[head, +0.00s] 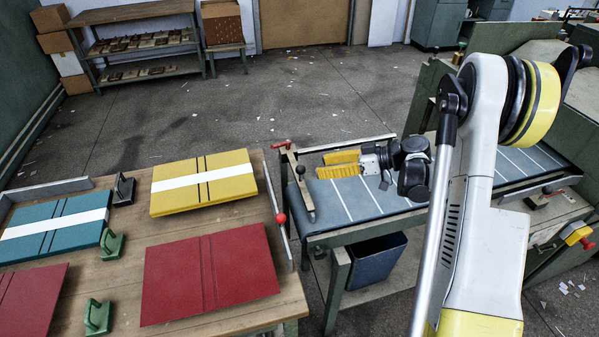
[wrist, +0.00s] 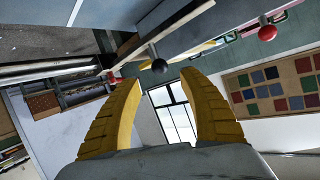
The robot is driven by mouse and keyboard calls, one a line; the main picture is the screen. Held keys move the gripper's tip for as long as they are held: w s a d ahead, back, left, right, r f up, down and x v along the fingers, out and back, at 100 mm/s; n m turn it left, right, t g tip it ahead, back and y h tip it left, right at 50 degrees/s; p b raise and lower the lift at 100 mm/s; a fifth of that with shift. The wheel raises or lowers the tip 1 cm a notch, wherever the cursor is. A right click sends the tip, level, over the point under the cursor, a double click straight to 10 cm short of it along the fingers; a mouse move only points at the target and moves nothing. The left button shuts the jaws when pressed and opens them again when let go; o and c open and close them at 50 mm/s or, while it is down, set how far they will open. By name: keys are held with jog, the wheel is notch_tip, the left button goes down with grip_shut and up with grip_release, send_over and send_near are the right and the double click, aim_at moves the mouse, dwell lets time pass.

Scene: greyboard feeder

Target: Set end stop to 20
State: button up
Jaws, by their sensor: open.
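A bar that looks like the end stop (head: 304,195) lies across the left end of the blue-grey feeder bed (head: 365,200). A dark knob (head: 300,170) sits on it; a black ball knob also shows in the wrist view (wrist: 159,66), just beyond my fingertips. My gripper (head: 322,166) is over the bed, right of the bar, with its yellow fingers pointing left toward it. The fingers are spread and empty; they also show apart in the wrist view (wrist: 163,78). The bed has white cross lines, but I can read no numbers. My fingers do not visibly touch the knob.
A wooden table (head: 130,220) at left holds yellow, teal and red boards and green-handled tools. A red ball knob (head: 281,219) stands at its right edge. A dark bin (head: 373,268) is below the bed. A red handle (head: 281,144) is at the bar's far end.

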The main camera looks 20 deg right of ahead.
aim_at(301, 169)
jog(key=b+x, duration=0.2)
jog(key=x, duration=0.6)
jog(key=shift+d, duration=0.1)
grip_shut()
jog(key=shift+d, duration=0.1)
